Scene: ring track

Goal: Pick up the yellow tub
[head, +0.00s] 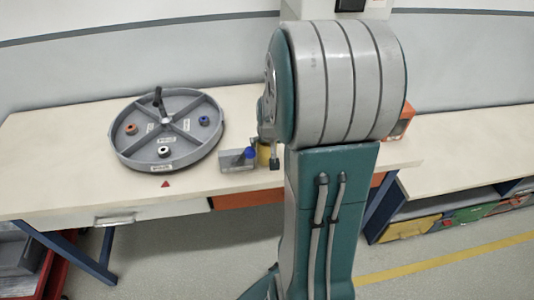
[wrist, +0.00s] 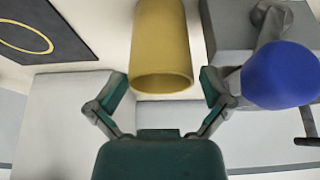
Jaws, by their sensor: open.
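The yellow tub (head: 263,154) stands on the table, largely hidden behind my arm in the head view. In the wrist view the tub (wrist: 162,40) is at the top centre, its round end towards me. My gripper (wrist: 164,88) is open, one finger to each side of the tub's near end in the picture, with gaps on both sides. I cannot tell how far the tub reaches between the fingers. In the head view only part of my gripper (head: 267,150) shows, beside the tub.
A grey block (head: 236,164) with a blue knob (wrist: 280,75) stands close beside the tub. A round divided tray (head: 190,155) holding small coloured rings is to the left. An orange box (head: 399,123) sits right, behind my arm. A dark mat (wrist: 75,50) shows in the wrist view.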

